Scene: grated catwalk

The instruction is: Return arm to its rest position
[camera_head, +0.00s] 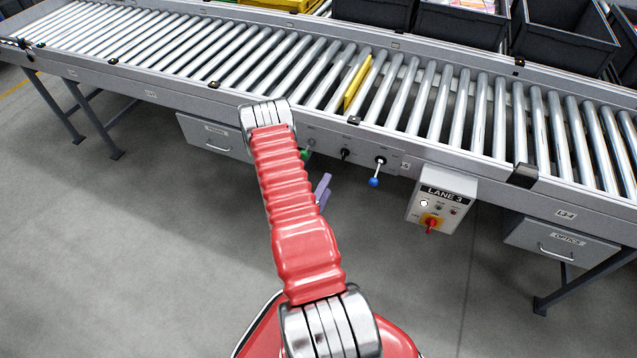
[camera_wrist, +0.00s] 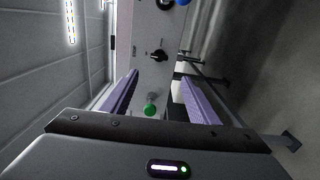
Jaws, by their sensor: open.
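My red arm reaches up and forward from my base toward the conveyor in the head view. My gripper (camera_head: 323,188) shows there only as purple fingers, partly hidden behind the arm, in front of the conveyor's side. In the wrist view my gripper (camera_wrist: 159,78) is open, with its two purple fingers well apart and nothing held. A green-knobbed lever (camera_wrist: 150,108) appears in the gap between the fingers; I see no contact. In the head view the green knob (camera_head: 305,154) sits just right of the arm, above the fingers.
A black knob (camera_head: 345,154) and a blue-knobbed lever (camera_head: 374,182) follow to the right on the conveyor side. The LANE 3 control box (camera_head: 440,200) juts out further right. A yellow piece (camera_head: 357,80) stands on the rollers. Floor (camera_head: 130,240) at left is clear.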

